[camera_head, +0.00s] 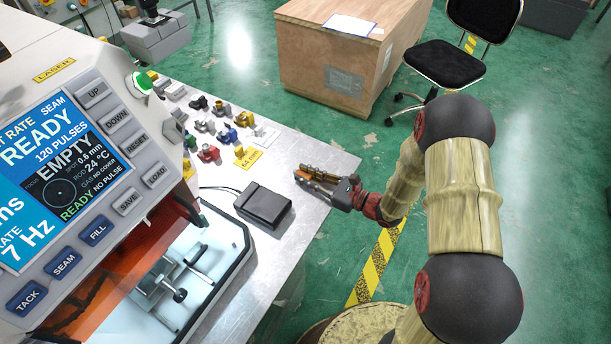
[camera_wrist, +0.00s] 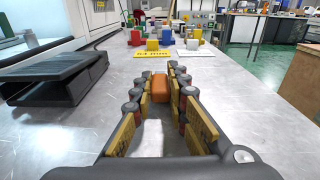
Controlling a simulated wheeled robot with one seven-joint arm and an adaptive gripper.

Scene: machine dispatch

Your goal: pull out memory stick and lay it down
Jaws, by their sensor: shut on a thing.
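My gripper (camera_head: 303,173) is low over the right part of the metal table, near its edge. In the wrist view, an orange block (camera_wrist: 160,88), which looks like the memory stick, sits between the fingertips (camera_wrist: 160,82). The fingers are shut on it. A bit of its orange side also shows at the fingertips in the head view. Whether it touches the table cannot be told. No slot or socket holding it is visible around it.
A black flat box (camera_head: 264,205) lies left of my gripper, near the laser machine (camera_head: 75,130). The metal table (camera_head: 290,240) is bare around my gripper.

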